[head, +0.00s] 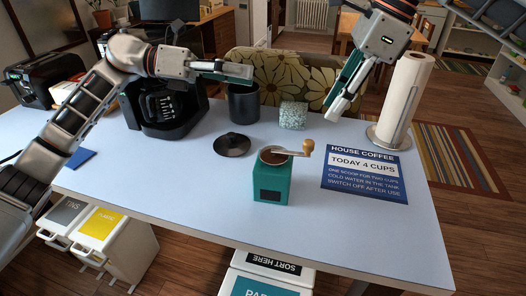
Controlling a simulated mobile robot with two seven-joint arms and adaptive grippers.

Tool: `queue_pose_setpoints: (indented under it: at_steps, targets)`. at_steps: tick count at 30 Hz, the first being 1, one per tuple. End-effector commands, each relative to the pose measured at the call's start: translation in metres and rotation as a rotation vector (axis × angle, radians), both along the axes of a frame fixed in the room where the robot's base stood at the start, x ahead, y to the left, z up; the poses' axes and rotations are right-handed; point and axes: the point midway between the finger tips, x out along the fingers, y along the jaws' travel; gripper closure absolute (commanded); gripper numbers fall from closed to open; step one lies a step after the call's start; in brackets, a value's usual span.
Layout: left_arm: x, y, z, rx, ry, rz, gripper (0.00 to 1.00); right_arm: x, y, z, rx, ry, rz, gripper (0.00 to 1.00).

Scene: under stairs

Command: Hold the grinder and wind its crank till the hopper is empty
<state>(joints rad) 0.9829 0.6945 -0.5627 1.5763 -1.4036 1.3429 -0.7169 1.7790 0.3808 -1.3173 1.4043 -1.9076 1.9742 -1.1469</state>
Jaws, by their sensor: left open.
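The grinder (271,186), a teal box with a dark front panel, stands upright near the table's middle front. Its round hopper (272,157) on top is open and looks brown inside; I cannot tell how full it is. The crank (294,153) points right and ends in a wooden knob (308,147). My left gripper (250,74) is open and empty, above and behind the grinder to the left, near the black canister. My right gripper (336,115) hangs above the table, behind and right of the grinder, apart from it; its finger gap is unclear.
A black lid (233,146) lies left behind the grinder. Behind are a black canister (243,104), a speckled green block (292,115) and a coffee maker (163,112). A blue sign (364,174) lies right, with a paper towel roll (402,100) behind it. The table's front (180,195) is clear.

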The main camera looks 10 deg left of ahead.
Motion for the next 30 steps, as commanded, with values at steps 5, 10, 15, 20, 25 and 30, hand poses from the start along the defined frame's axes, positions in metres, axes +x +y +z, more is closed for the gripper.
queue_pose_setpoints:
  at_steps: [5, 10, 15, 20, 25, 30]
  targets:
    - [-0.023, -0.043, -0.042, 0.316, -0.001, -0.136, 0.19, 0.0, 0.0, 0.0, 0.0, 0.0, 0.0, 0.72]
    - [-0.037, -0.049, -0.084, 0.638, 0.011, -0.205, 0.19, 0.0, 0.0, 0.0, 0.0, 0.0, 0.0, 0.72]
    - [-0.041, -0.035, -0.116, 0.97, 0.004, -0.236, 0.19, 0.0, 0.0, 0.0, 0.0, 0.0, 0.0, 0.72]
    - [-0.044, -0.04, -0.145, 1.228, -0.128, -0.374, 0.19, 0.0, 0.0, 0.0, 0.0, 0.0, 0.0, 0.72]
    - [-0.045, -0.048, -0.161, 1.362, -0.251, -0.509, 0.19, 0.0, 0.0, 0.0, 0.0, 0.0, 0.0, 0.72]
    - [-0.046, -0.05, -0.171, 1.402, -0.29, -0.558, 0.19, 0.0, 0.0, 0.0, 0.0, 0.0, 0.0, 0.72]
